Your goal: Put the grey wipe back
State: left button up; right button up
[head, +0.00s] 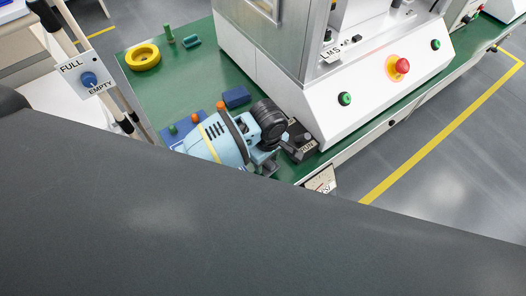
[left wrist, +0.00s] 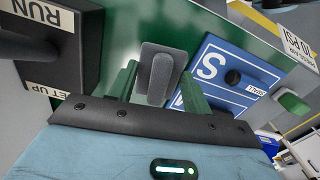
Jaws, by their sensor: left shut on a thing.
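In the head view my light blue left wrist (head: 262,157) is over the front edge of the green bench, and the fingertips and the wipe cannot be made out there. In the left wrist view the wipe is in front of the green bench top; whether it touches it I cannot tell. My right gripper is not in view.
A dark RUN / SET UP switch box (left wrist: 62,45) is close on the left in the wrist view. A blue lettered board (left wrist: 222,62) with knobs is on the right. In the head view the white press housing (head: 370,100) stands behind. A yellow ring (head: 142,57) lies back left.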

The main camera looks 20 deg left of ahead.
pick_arm(q)
jog(key=shift+w+a+f, duration=0.15)
jog(key=shift+w+a, duration=0.6)
jog(key=shift+w, duration=0.3)
jog(key=shift+w+a+f, duration=0.3)
jog(key=shift+w+f, duration=0.1)
jog(key=shift+f, duration=0.15)
jog(key=shift+w+a+f, duration=0.25)
jog(key=shift+w+f, duration=0.15)
jog(key=shift+f, duration=0.65)
jog(key=shift+f, duration=0.1)
jog(key=o, duration=1.1)
